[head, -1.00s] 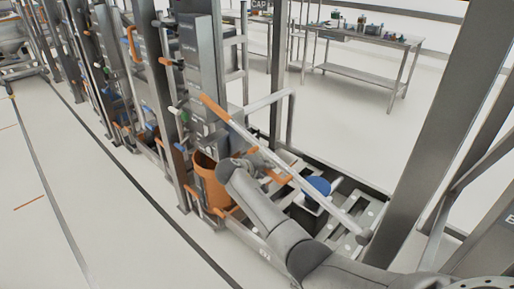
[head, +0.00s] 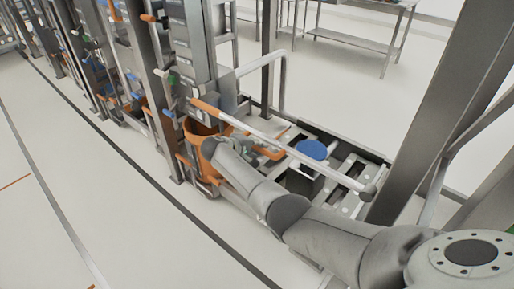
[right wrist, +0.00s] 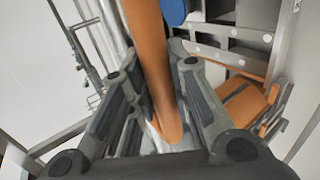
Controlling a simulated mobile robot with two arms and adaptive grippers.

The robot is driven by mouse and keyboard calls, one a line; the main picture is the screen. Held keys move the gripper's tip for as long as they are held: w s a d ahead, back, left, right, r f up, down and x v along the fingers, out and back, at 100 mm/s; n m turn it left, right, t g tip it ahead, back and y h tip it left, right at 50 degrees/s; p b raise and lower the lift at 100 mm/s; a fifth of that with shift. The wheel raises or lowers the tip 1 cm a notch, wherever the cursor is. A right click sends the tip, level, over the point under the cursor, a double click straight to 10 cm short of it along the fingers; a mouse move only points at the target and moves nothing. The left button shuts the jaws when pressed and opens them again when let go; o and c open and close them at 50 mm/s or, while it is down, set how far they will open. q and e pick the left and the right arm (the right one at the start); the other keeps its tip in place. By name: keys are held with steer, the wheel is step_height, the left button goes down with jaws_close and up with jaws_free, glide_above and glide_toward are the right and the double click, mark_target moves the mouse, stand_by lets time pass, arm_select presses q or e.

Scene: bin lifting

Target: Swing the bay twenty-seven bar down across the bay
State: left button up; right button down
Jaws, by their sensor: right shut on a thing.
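The bay bar (head: 290,147) is a white rod with an orange grip end. In the head view it slants from a dark joint at the lower right up to its orange end, in front of the bay near the grey post (head: 196,60). Its orange part (right wrist: 152,60) runs between the fingers of my right gripper (right wrist: 165,105) in the right wrist view, and the gripper is shut on it. In the head view my right gripper (head: 232,140) is largely hidden by my own arm. My left gripper is out of view.
A container with a blue lid (head: 312,149) stands inside the bay behind the bar. A thick steel post (head: 440,100) rises on the right. The aisle floor at left is clear.

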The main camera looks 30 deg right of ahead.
steer(key=shift+s+a+f, duration=0.1)
steer(key=shift+s+f, duration=0.05)
steer(key=shift+f, duration=0.15)
steer(key=c, duration=1.6)
jaws_free()
steer(key=shift+f, duration=0.15)
steer(key=v, duration=1.2)
steer(key=shift+r, duration=0.25)
